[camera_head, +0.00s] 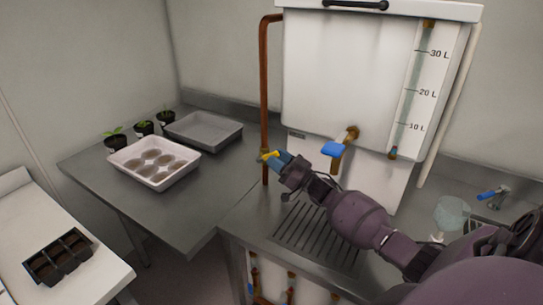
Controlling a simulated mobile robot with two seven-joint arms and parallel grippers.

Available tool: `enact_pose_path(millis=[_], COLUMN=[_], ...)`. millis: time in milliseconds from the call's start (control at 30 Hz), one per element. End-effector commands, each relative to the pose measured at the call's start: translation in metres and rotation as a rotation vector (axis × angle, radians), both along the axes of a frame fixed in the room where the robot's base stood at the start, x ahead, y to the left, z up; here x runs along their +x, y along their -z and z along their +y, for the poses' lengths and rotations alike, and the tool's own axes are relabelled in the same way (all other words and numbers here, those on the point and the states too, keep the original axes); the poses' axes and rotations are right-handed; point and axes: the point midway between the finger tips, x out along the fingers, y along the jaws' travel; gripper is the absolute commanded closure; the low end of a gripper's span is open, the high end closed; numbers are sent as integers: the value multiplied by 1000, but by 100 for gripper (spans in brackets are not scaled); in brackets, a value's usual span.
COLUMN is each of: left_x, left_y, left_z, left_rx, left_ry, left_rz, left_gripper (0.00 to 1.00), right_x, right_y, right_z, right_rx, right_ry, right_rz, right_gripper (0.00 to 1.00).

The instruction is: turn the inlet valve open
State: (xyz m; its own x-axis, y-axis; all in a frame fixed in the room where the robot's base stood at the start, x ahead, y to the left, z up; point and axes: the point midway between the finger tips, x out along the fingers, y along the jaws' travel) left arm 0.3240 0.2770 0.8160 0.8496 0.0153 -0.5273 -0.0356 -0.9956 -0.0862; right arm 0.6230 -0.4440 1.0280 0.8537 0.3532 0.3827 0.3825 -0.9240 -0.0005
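A copper inlet pipe (264,90) runs down the left side of the white water tank. My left gripper is not in view.
The white tank (345,75) has a litre gauge and a blue-handled tap (334,149). A drain grate (300,232) lies below my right arm. A glass (449,214) and a blue-handled faucet (491,194) are at right. Trays and seedlings stand on the left bench.

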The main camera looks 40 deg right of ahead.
Motion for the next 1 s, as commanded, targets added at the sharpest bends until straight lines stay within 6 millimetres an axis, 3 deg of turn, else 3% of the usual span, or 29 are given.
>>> enact_pose_path(millis=[200, 567, 800, 1000], left_x=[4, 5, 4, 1], left_y=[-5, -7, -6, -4], left_z=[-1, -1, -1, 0], left_rx=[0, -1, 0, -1], left_ry=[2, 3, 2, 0], left_rz=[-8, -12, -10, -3], left_gripper=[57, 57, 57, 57], right_x=[17, 21, 20, 20], right_y=[-3, -4, -4, -4], right_z=[8, 9, 9, 9], right_rx=[0, 0, 0, 0], right_ry=[0, 0, 0, 0], right_rz=[0, 1, 1, 1], right_gripper=[64, 64, 99, 100])
